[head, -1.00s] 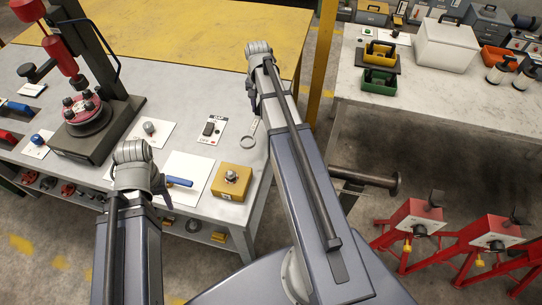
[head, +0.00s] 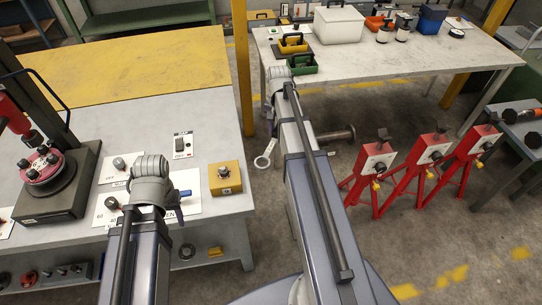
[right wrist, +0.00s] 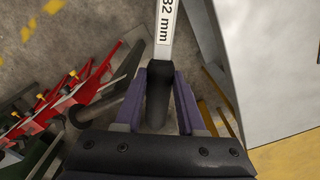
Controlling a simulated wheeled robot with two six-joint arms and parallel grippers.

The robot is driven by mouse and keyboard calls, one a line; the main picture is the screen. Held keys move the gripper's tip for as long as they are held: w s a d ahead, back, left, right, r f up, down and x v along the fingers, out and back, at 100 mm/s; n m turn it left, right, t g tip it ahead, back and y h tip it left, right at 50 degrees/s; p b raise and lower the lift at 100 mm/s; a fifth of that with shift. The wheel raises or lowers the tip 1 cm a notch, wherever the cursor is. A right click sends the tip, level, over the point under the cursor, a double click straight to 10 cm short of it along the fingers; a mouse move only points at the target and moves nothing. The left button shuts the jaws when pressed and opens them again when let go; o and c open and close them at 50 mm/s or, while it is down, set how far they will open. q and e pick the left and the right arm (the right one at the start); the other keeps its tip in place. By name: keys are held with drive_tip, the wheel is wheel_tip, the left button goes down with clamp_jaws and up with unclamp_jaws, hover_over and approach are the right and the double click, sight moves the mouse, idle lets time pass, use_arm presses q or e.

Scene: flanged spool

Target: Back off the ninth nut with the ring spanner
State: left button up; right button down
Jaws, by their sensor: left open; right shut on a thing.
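The ring spanner (head: 262,161) is pale metal, and its ring end shows beside my right arm in the head view, clear of the bench. In the right wrist view, my right gripper (right wrist: 161,88) is shut on the spanner's dark handle, and the shank (right wrist: 166,28) reads 32 mm. A dark flanged spool (head: 338,135) lies beyond my right forearm, partly hidden by it. I cannot make out its nuts, so I cannot pick out the ninth. My left gripper (head: 148,190) is over the grey bench, its fingers mostly hidden by the wrist; it is open.
Red stands (head: 372,165) are on the floor at right. A yellow post (head: 243,70) rises behind the bench. A pale table (head: 400,62) with boxes is at the back.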

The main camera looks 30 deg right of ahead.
sight(262, 158)
drive_tip(key=s+a+r+m+p, duration=0.1)
drive_tip(key=s+a+m, duration=0.1)
drive_tip(key=m, duration=0.1)
drive_tip(key=s+a+m, duration=0.1)
drive_tip(key=a+m, duration=0.2)
drive_tip(key=s+a+r+m+p, duration=0.1)
drive_tip(key=s+a+m, duration=0.1)
drive_tip(key=m, duration=0.1)
drive_tip(key=shift+s+a+r+p, duration=0.3)
drive_tip(key=shift+a, duration=0.1)
drive_tip(key=shift+s+a+r+m, duration=0.1)
drive_tip(key=shift+s+a+m, duration=0.15)
drive_tip(key=shift+a+m, duration=0.25)
drive_tip(key=shift+s+a+r+m, duration=0.1)
drive_tip(key=shift+s+a+m, duration=0.15)
drive_tip(key=shift+m, duration=0.45)
drive_tip(key=shift+w+f+b, duration=0.1)
drive_tip(key=shift+f+b, duration=1)
drive_tip(key=shift+f, duration=0.4)
drive_tip(key=shift+f+b, duration=2.3)
drive_tip(key=shift+b, duration=0.2)
drive_tip(key=shift+w+d+n, duration=0.15)
drive_tip(key=shift+w+n, duration=0.5)
drive_tip(key=shift+w, duration=0.05)
drive_tip(key=shift+w+d+n, duration=0.15)
drive_tip(key=shift+w+n, duration=0.5)
